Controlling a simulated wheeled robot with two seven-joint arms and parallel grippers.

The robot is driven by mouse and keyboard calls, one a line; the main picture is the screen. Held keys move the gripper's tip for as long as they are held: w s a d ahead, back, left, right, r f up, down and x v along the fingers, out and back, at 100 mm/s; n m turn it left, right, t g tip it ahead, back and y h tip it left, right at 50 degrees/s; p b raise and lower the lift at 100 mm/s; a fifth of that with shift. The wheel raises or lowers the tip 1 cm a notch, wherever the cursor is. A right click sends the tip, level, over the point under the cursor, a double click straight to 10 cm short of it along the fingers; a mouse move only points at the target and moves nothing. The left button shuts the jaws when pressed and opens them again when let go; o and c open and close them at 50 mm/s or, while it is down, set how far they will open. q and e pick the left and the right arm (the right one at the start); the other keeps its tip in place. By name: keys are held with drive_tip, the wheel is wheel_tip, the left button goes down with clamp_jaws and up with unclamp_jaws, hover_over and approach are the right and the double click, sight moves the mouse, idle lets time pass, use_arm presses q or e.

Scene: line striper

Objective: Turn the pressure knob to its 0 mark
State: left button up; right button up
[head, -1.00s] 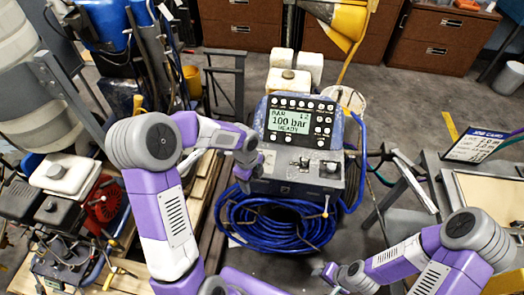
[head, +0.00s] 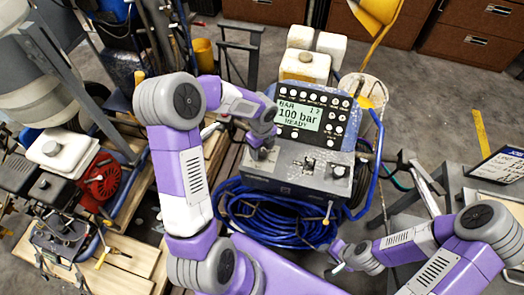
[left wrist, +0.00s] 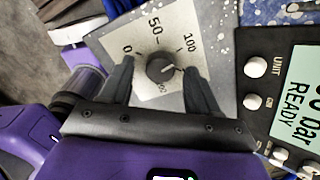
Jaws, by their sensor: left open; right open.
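The pointer faces right, towards the 100 side. My left gripper (left wrist: 159,66) is open, with one finger on each side of the knob and gaps still visible. In the head view my left gripper (head: 262,148) is over the left of the machine's panel and hides the knob. The display (head: 300,115) reads 100 bar, READY. My right gripper (head: 338,258) is open and empty, low in front of the machine.
A blue hose coil (head: 270,218) lies below the panel. More small knobs and switches (head: 325,168) sit right of my left gripper. A tank with a white cap (head: 303,64) stands behind the display. A red engine (head: 103,178) is at the left, a sign table (head: 495,185) at the right.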

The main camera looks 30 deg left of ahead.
use_arm(q)
drive_tip(key=shift+f, duration=0.5)
drive_tip(key=shift+c, duration=0.2)
drive_tip(key=c, duration=1)
drive_tip(key=shift+n, duration=0.3)
